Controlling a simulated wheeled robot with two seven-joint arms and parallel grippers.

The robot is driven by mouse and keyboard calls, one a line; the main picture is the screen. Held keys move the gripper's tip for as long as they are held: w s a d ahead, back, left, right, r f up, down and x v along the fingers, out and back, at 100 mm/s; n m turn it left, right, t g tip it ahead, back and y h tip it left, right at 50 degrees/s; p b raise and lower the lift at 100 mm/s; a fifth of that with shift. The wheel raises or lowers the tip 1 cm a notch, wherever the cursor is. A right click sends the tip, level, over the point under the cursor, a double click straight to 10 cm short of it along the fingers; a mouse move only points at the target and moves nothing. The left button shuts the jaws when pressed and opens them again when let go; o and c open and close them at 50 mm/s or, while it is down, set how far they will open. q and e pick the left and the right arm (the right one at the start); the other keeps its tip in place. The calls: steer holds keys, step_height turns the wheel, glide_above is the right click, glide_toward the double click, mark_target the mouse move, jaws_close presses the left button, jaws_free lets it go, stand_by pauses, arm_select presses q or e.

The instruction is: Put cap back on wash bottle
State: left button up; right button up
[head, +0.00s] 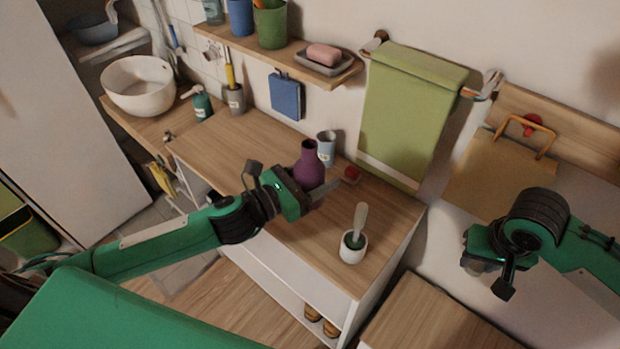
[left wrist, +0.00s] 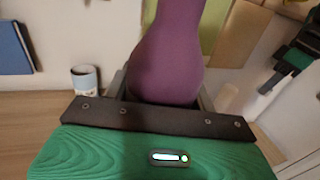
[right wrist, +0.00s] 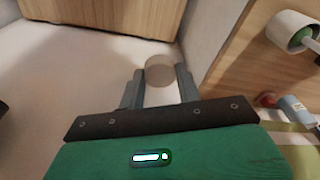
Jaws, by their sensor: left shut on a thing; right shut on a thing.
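The purple bottle (head: 308,165) has a rounded body and a narrow open-looking neck. My left gripper (head: 318,192) is shut on its body above the wooden counter, and the bottle fills the middle of the left wrist view (left wrist: 168,62). I cannot tell whether its base touches the counter. My right gripper (right wrist: 160,88) is shut on a small beige-brown round piece (right wrist: 160,68), which looks like a cap.
On the counter (head: 225,145) stand a grey-blue cup (head: 326,148) and a small red item (head: 352,174) behind the bottle, and a white pot with a brush (head: 353,248) near the front right. A shelf (head: 300,65) and green towel (head: 410,115) are on the wall behind.

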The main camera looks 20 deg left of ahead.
arm_select(q)
steer(key=shift+w+d+r+h, duration=0.2)
steer(key=shift+w+h, duration=0.05)
steer(key=shift+h, duration=0.05)
stand_by(0.4)
arm_select(e)
steer(key=w+a+r+n+y, duration=0.1)
steer(key=a+r+n, duration=0.4)
steer(key=a+r, duration=0.8)
steer(key=w+a+r+n, duration=0.1)
steer(key=a+r+n, duration=0.4)
steer(key=a+r, duration=0.8)
steer(key=shift+g, duration=0.3)
steer(key=w+a, duration=0.1)
steer(key=a, duration=0.2)
steer(key=w+a, duration=0.1)
steer(key=a, duration=0.2)
steer(key=w+a+f, duration=0.1)
steer(key=a, duration=0.2)
steer(key=shift+w+a, duration=0.3)
steer(key=shift+w, duration=0.05)
steer(key=shift+f, duration=0.1)
